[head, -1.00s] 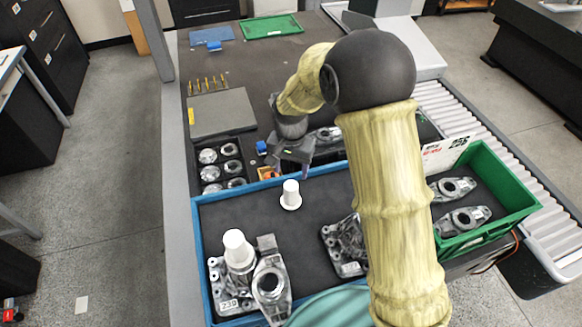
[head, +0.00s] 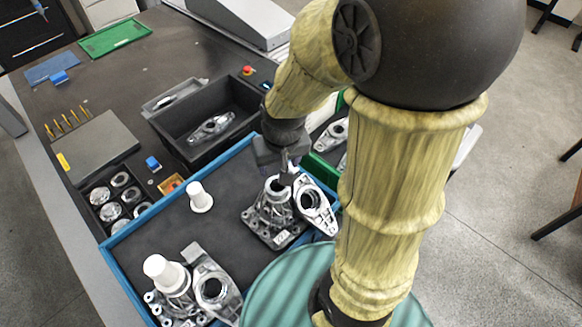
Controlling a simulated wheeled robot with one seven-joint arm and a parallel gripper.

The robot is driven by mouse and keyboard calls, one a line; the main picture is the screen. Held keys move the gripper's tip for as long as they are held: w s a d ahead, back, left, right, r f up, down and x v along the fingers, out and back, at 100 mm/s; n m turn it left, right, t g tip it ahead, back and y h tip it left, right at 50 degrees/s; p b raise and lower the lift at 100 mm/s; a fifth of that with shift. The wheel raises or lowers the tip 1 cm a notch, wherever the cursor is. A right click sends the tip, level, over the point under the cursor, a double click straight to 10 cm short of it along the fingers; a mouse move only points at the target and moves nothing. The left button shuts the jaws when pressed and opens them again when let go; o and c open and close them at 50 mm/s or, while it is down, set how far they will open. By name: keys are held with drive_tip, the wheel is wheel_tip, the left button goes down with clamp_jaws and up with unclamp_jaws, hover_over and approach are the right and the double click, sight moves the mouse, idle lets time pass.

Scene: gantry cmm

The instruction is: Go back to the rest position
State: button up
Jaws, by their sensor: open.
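My gripper (head: 287,172) hangs at the end of my yellow arm in the head view, over the right part of the blue-rimmed tray (head: 117,262). It is beside and above a metal housing (head: 272,206) that stands in the tray. Its fingers are small and dark here, and the part of the housing just under them is hard to make out. I see nothing held in it. A metal link part (head: 316,206) lies against the housing on its right. My arm covers much of the right side of the view.
A white stepped piece (head: 200,197) stands in the tray. Another white piece (head: 165,272) sits on a second housing at the front left. A black bin (head: 205,128) with a metal part lies behind the tray. A green crate (head: 320,166) is partly hidden.

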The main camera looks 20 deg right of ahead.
drive_tip(key=shift+s+d, duration=0.45)
drive_tip(key=shift+s, duration=0.2)
drive_tip(key=shift+s+d, duration=0.45)
drive_tip(key=shift+s, duration=0.15)
drive_tip(key=shift+s+r, duration=0.1)
drive_tip(key=shift+s, duration=0.1)
drive_tip(key=shift+w, duration=0.15)
